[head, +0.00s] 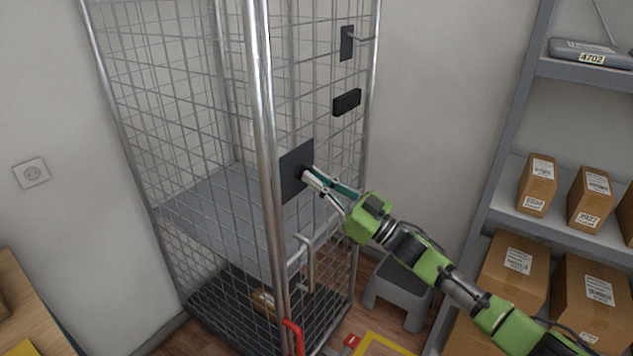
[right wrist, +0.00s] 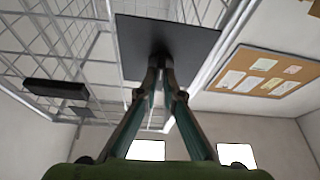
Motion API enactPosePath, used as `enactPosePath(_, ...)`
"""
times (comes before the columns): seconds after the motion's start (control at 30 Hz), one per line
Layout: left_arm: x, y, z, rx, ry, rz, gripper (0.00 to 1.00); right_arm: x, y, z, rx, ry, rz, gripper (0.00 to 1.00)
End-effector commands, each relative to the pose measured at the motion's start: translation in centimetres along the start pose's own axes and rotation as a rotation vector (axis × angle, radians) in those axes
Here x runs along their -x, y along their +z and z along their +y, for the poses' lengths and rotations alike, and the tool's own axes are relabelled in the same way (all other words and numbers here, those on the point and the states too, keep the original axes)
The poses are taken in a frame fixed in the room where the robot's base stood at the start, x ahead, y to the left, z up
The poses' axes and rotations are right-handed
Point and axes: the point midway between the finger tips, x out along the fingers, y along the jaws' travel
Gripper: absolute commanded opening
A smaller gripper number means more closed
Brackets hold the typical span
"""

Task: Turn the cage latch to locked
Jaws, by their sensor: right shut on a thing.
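The wire cage (head: 262,120) stands in the middle of the head view. A dark square latch plate (head: 296,171) is fixed to its mesh side; it also shows in the right wrist view (right wrist: 190,40). My right gripper (head: 306,173) is at this plate, with its fingers shut on the dark latch knob (right wrist: 160,58) at the plate's middle. The fingertips cover most of the knob, so I cannot tell which way the latch is turned. My left gripper is in neither view.
A black block (head: 347,102) and a small dark plate with a hook (head: 347,43) sit higher on the cage. A grey step stool (head: 398,292) stands below my right arm. Shelves with boxes (head: 538,184) are on the right. A parcel (head: 263,302) lies in the cage's bottom.

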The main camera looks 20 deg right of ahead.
Motion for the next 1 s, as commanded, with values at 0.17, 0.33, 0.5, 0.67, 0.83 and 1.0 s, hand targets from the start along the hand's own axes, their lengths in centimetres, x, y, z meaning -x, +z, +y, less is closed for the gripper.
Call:
enactPosePath(0.17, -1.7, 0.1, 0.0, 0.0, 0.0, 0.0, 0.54, 0.1, 0.2, 0.1, 0.118, -0.048, 0.002, 0.0)
enactPosePath(0.33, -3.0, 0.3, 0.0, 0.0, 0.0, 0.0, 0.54, 0.1, 0.2, 0.2, 0.26, -0.106, 0.001, 0.0)
enactPosePath(0.5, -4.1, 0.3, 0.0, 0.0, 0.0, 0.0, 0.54, 0.0, 0.1, 0.3, 0.41, -0.168, 0.002, 0.0)
enactPosePath(0.67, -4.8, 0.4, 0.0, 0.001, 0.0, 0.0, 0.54, 0.0, 0.0, 0.4, 0.55, -0.226, 0.002, 0.0)
enactPosePath(0.83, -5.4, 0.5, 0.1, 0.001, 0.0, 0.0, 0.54, -0.1, -0.1, 0.4, 0.699, -0.288, 0.001, 0.0)
enactPosePath(1.0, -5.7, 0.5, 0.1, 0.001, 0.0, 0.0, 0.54, -0.1, -0.2, 0.4, 0.848, -0.35, 0.001, 0.0)
